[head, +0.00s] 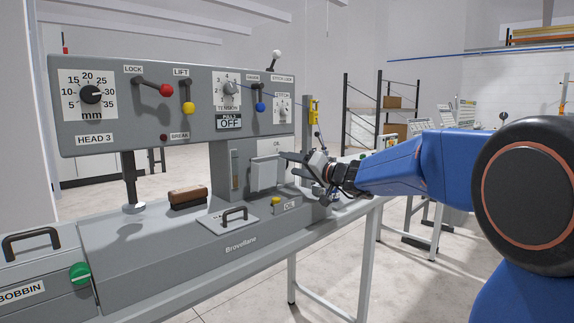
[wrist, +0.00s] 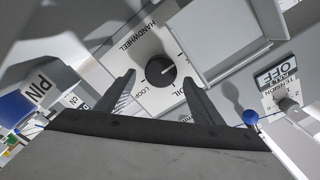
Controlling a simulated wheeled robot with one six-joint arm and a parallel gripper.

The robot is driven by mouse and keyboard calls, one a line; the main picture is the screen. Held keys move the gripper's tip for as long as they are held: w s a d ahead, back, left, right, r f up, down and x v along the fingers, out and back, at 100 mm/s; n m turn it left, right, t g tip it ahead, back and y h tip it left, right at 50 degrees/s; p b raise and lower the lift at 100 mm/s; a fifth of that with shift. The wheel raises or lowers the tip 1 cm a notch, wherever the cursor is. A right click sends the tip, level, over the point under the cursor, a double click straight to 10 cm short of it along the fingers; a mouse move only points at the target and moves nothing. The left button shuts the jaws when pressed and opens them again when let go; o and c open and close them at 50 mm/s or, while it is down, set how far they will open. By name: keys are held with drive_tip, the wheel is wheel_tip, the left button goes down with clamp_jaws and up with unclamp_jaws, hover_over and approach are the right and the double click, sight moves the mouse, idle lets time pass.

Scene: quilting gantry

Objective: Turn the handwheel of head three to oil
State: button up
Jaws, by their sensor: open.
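The HANDWHEEL plate (wrist: 145,92) is white, with LOOP and OIL printed near its lower edge in the wrist view. A round black knob (wrist: 160,72) sits on it with a small pale mark on its right side; I cannot tell which word it points at. My gripper (wrist: 159,78) is open, its two fingers on either side of the knob, and I cannot tell if they touch it. In the head view my gripper (head: 296,166) is at the right side of the machine marked HEAD 3 (head: 92,140); the knob is not discernible there.
A grey box-like cover (head: 267,173) stands just left of my gripper. The upper panel (head: 130,112) carries dials and the red, yellow and blue levers. A brown-topped brush-like block (head: 187,196) and a handled plate (head: 228,219) lie on the machine bed. Open floor lies in front.

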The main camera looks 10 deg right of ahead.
drive_tip(key=shift+x, duration=1.3)
drive_tip(key=c, duration=1)
drive_tip(key=shift+c, duration=0.2)
